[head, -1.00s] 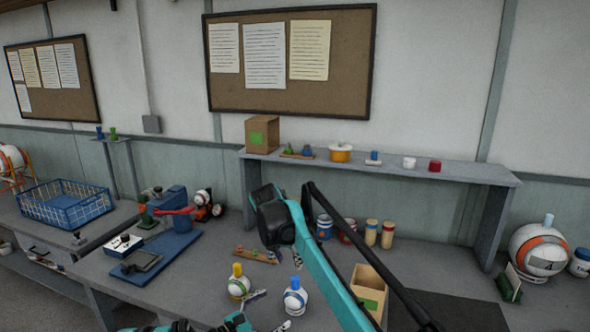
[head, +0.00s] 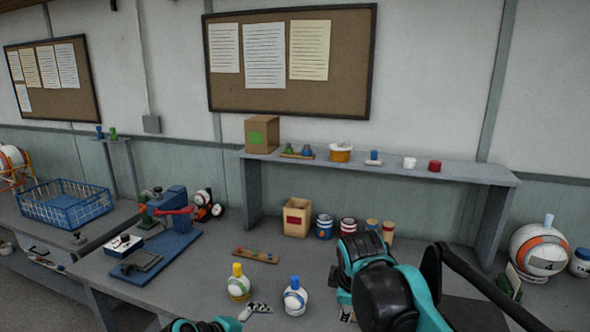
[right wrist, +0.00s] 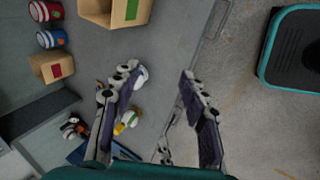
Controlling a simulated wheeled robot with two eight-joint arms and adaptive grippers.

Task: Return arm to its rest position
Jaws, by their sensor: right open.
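My right arm is bent across the lower right of the head view, its wrist in front of the bench. In the right wrist view my right gripper (right wrist: 158,74) is open with nothing between its fingers, above the bench's front edge. My left gripper (head: 258,308) shows only in part at the bottom of the head view, beside two white ball-shaped bottles; its jaw opening cannot be made out. The yellow-topped bottle (head: 238,286) and the blue-topped bottle (head: 294,299) stand upright on the bench.
A red-label box (head: 297,220) and striped jars (head: 324,227) stand behind my right arm. A green-label box (right wrist: 122,12) lies near my right gripper. A blue press (head: 170,207) stands left, beyond a wooden peg strip (head: 255,255). A raised shelf (head: 450,177) spans the back.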

